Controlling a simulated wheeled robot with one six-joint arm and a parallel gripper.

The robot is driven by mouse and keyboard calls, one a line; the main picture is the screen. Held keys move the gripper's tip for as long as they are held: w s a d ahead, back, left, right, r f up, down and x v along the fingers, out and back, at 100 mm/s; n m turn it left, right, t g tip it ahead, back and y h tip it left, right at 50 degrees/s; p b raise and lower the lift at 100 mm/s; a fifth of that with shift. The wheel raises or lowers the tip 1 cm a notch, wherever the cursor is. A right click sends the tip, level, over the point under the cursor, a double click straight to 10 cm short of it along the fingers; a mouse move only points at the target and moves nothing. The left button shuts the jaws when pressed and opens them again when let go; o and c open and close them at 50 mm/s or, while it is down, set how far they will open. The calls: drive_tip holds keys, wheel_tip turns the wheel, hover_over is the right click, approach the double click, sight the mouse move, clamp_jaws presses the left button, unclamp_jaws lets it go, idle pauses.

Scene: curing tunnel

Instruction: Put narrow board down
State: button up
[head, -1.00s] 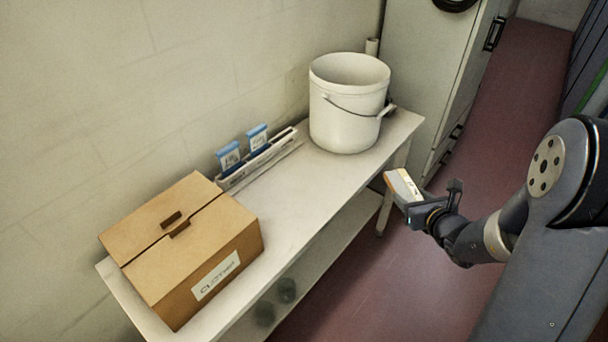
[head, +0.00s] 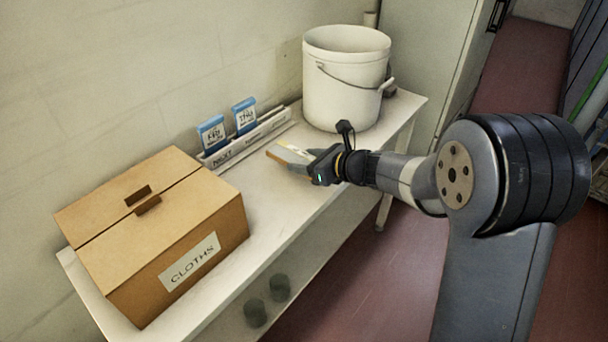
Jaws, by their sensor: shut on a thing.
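The narrow board (head: 288,157) is a small flat piece with a pale top and an orange-brown edge. My gripper (head: 310,163) is shut on it, and the board juts out to the left of the jaws. In the head view gripper and board are over the white bench (head: 262,202), between the bucket and the box. I cannot tell how high the board is above the bench top. The jaws partly hide the board's right end.
A white bucket (head: 345,85) stands at the bench's far end. A cardboard box marked CLOTHS (head: 190,262) is at the near end. A labelled rack (head: 262,131) with two blue-topped cards (head: 245,115) lies along the wall.

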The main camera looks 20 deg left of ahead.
sight(308, 182)
drive_tip(key=shift+f+b, duration=0.45)
drive_tip(key=shift+f, duration=1.65)
drive_tip(key=shift+f+b, duration=0.25)
drive_tip(key=shift+b, duration=0.05)
drive_tip(key=o, duration=1)
drive_tip(key=shift+r, duration=0.1)
drive_tip(key=shift+r+p, duration=0.2)
drive_tip(key=shift+p, duration=0.1)
drive_tip(key=shift+d+r, duration=0.15)
drive_tip(key=shift+d, duration=0.15)
drive_tip(key=p+v, duration=0.1)
drive_tip(key=v, duration=1)
drive_tip(key=shift+s+d, duration=0.15)
drive_tip(key=shift+s, duration=0.1)
